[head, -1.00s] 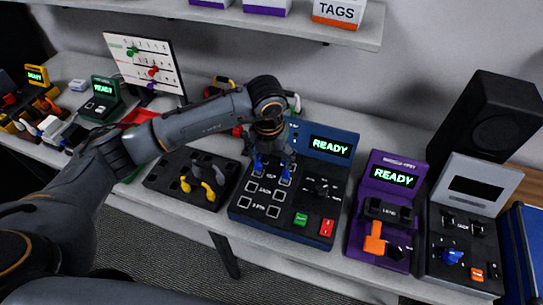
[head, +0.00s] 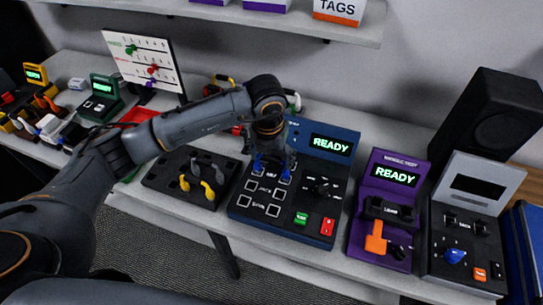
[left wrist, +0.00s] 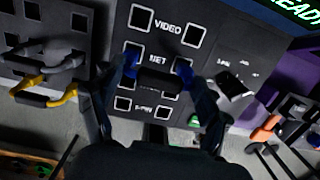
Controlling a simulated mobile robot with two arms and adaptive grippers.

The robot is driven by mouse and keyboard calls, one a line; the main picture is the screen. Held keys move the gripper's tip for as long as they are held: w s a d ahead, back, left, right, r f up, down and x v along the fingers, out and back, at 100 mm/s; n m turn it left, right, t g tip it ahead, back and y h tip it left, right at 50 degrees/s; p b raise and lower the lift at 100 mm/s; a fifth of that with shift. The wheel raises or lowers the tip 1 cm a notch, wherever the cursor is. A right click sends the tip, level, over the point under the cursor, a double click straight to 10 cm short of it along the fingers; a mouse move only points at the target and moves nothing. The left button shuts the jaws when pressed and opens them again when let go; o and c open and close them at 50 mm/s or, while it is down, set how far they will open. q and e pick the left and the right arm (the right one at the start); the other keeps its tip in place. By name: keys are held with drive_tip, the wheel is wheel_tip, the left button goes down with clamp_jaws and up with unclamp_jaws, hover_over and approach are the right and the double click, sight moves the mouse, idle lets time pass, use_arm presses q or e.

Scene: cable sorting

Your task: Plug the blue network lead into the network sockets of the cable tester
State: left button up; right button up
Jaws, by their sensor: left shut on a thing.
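The cable tester (head: 320,212) is a blue and black console with a lit READY display and rows of square sockets; its panel (left wrist: 215,50) also shows in the left wrist view. The blue network lead (left wrist: 131,62) has two blue plugs with a dark span between them. My left gripper (head: 270,155) is shut on the lead above the upper part of the panel. In the left wrist view the plugs are at the two sockets beside the NET label, one on each side. I cannot tell whether they are seated. My right gripper is not in view.
A black rack (head: 192,178) with grey and yellow leads stands left of the tester. A purple tester (head: 385,210) and a grey one (head: 465,235) stand to its right, with a black speaker (head: 492,115) behind. A shelf (head: 230,15) hangs above the bench.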

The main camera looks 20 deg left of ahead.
use_arm(q)
drive_tip(key=shift+f+b, duration=0.15)
drive_tip(key=shift+b, duration=0.2)
idle(0.4)
drive_tip(key=o, duration=1.2)
drive_tip(key=shift+r+p, duration=2.15)
drive_tip(key=shift+r, duration=1.9)
